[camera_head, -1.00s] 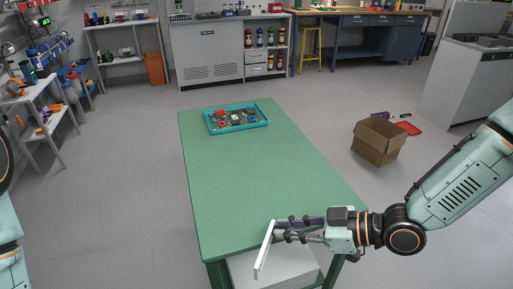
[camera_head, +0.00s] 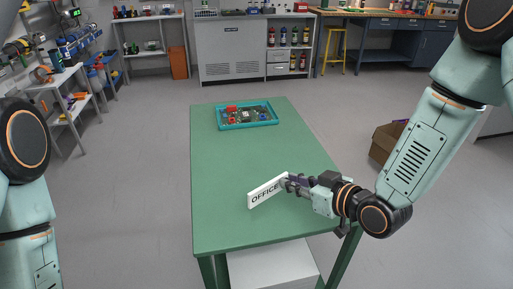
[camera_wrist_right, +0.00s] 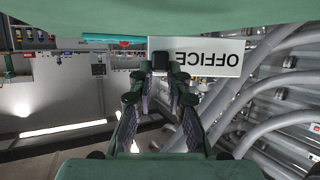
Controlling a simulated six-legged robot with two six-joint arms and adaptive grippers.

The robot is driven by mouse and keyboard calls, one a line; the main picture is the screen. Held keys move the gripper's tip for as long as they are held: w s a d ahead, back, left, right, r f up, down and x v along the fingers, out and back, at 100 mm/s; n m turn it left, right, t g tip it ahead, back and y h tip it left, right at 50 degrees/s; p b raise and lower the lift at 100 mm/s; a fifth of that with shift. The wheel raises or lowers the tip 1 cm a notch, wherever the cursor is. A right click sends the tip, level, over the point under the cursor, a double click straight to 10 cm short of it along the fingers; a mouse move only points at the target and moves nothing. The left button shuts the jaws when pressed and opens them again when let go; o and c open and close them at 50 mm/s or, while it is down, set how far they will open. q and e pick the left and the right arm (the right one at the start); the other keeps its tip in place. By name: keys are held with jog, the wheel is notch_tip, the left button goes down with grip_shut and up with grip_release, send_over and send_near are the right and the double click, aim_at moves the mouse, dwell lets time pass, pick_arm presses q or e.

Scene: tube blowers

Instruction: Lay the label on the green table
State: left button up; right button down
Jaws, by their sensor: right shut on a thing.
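The label (camera_head: 266,191) is a white plate with the black word OFFICE. My right gripper (camera_head: 287,184) is shut on its right end. In the head view it shows over the near part of the green table (camera_head: 235,160), tilted, its left end lower. Whether it touches the tabletop I cannot tell. In the right wrist view the label (camera_wrist_right: 218,57) appears upside down past my right fingers (camera_wrist_right: 160,75), with the green surface above it. Of my left arm only links show at the left edge; its gripper is out of view.
A teal tray (camera_head: 220,122) with small parts stands at the table's far end. The table's middle is clear. A cardboard box (camera_head: 383,145) is on the floor at the right. A white block (camera_head: 270,268) shows under the near table edge.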

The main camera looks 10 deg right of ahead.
jog(key=w+d+r+m+t+h, duration=0.1)
jog(key=w+r+m+t+h, duration=0.1)
jog(key=w+r+m+h, duration=0.35)
jog(key=f, duration=0.1)
jog(key=f+b, duration=0.1)
jog(key=f, duration=0.1)
jog(key=f+b, duration=0.1)
jog(key=f, duration=0.1)
jog(key=shift+w+d, duration=0.25)
jog(key=shift+d, duration=0.15)
jog(key=shift+a+f+b, duration=0.2)
jog(key=shift+f+b, duration=0.1)
jog(key=shift+f, duration=0.2)
notch_tip(320, 180, down, 3)
jog(key=shift+s+d+b, duration=0.15)
jog(key=shift+b, duration=0.3)
jog(key=shift+f, duration=0.25)
jog(key=shift+w, duration=0.2)
jog(key=shift+s+f, duration=0.1)
jog(key=shift+s, duration=0.05)
